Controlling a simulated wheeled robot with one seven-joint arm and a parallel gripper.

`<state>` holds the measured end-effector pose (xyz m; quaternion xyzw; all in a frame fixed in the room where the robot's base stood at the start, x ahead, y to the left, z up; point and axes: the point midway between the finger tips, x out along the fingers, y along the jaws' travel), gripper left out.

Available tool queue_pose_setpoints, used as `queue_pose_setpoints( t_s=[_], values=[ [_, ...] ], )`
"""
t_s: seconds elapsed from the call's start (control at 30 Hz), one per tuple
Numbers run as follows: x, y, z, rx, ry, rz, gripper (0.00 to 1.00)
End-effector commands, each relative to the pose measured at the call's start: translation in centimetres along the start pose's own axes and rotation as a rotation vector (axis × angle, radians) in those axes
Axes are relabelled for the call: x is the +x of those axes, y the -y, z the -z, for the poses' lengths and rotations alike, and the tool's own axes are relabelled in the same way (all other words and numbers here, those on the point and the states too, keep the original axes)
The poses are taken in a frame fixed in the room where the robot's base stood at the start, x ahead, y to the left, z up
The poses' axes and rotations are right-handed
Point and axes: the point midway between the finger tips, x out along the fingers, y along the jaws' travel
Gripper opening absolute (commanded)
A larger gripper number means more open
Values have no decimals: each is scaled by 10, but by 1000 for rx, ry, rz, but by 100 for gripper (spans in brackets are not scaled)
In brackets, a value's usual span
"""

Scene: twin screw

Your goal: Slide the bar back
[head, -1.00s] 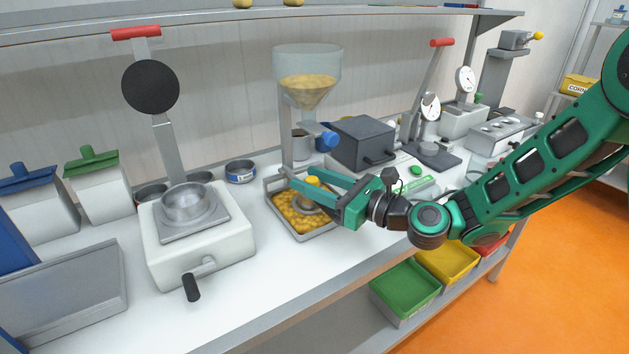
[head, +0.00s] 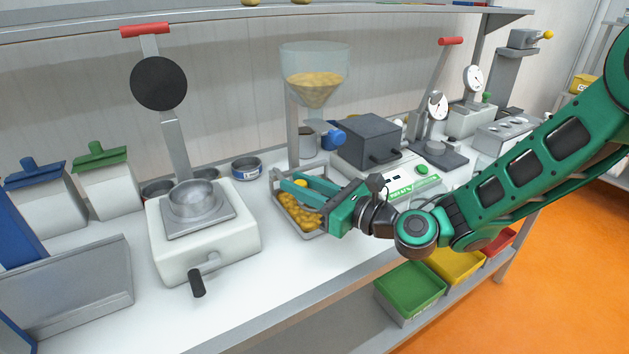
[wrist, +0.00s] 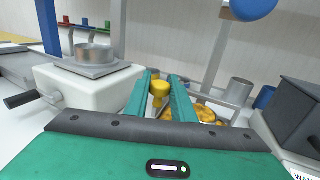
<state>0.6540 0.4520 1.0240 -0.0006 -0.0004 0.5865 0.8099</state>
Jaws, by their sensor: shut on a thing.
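My gripper (head: 291,181) reaches in from the right over a metal tray (head: 312,235) of yellow pieces (head: 297,212). In the wrist view its two green fingers (wrist: 161,84) are closed on a yellow knob (wrist: 159,95), which stands between them near the tips. In the head view the fingers hide most of this knob and what is under it. A clear hopper (head: 313,66) with yellow contents stands above on a metal post. Below the hopper a short flat bar (head: 318,127) carries a blue knob (head: 333,140). I cannot tell which part is the task's bar.
A white machine (head: 206,245) with a pan and crank stands left of the tray. A dark box (head: 366,143) on a white base stands close on the right. The hopper post (head: 293,120) rises just behind my fingers. The bench in front of the tray is clear.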

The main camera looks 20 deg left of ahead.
Motion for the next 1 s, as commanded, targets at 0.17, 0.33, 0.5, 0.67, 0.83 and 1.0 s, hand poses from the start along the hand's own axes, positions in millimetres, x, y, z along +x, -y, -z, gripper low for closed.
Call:
queue_pose_setpoints(
  t_s=[0.17, 0.33, 0.5, 0.67, 0.83, 1.0],
  values=[
    [1, -3, 0, 2, 0, -7, 0],
    [1, -3, 0, 3, 0, -7, 40],
    [-1, -2, 0, 3, 0, -5, 40],
    [-4, -1, 0, 4, -1, -3, 40],
    [-24, 1, 1, 5, -3, -1, 40],
    [-56, 1, 1, 7, -2, 0, 40]
  ],
)
